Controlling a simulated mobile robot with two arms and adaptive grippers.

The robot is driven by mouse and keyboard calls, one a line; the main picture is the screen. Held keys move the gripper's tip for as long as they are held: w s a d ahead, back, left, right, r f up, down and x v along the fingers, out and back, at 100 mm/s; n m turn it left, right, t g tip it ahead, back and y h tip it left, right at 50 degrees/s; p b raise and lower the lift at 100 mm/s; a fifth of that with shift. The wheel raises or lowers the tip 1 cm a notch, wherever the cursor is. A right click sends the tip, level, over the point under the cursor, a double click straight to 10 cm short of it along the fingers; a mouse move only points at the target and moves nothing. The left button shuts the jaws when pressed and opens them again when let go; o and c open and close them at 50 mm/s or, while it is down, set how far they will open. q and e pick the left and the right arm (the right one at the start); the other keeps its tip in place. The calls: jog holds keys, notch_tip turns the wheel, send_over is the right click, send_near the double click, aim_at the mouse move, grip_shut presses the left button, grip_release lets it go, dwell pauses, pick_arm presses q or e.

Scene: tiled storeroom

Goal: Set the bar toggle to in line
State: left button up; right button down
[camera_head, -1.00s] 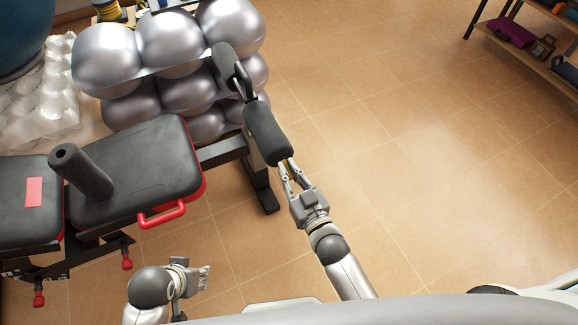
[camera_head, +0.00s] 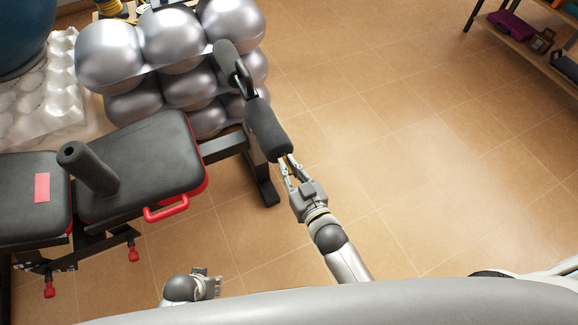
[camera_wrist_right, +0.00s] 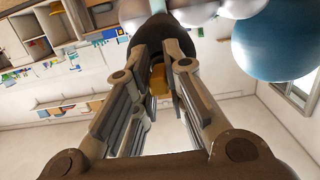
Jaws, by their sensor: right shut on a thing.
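A weight bench (camera_head: 140,165) with black pads and red trim stands at the left. At its right end a dark bar carries two black foam rollers, a near one (camera_head: 267,130) and a far one (camera_head: 226,58). My right gripper (camera_head: 288,168) is at the near roller's free end, shut on a small yellowish bar end (camera_head: 291,163). In the right wrist view, this yellowish end (camera_wrist_right: 159,80) sits between the fingers, under the black roller (camera_wrist_right: 158,32). My left gripper (camera_head: 215,285) is low in the head view, away from the bench; its jaw state is unclear.
Silver balls (camera_head: 175,45) are stacked right behind the bench, close to the far roller. A red handle (camera_head: 168,211) sticks out of the bench's near side. A shelf (camera_head: 545,50) stands at the top right. The tiled floor (camera_head: 430,170) on the right is clear.

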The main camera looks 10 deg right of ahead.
jog(key=c, duration=1.5)
grip_release()
jog(key=v, duration=1.2)
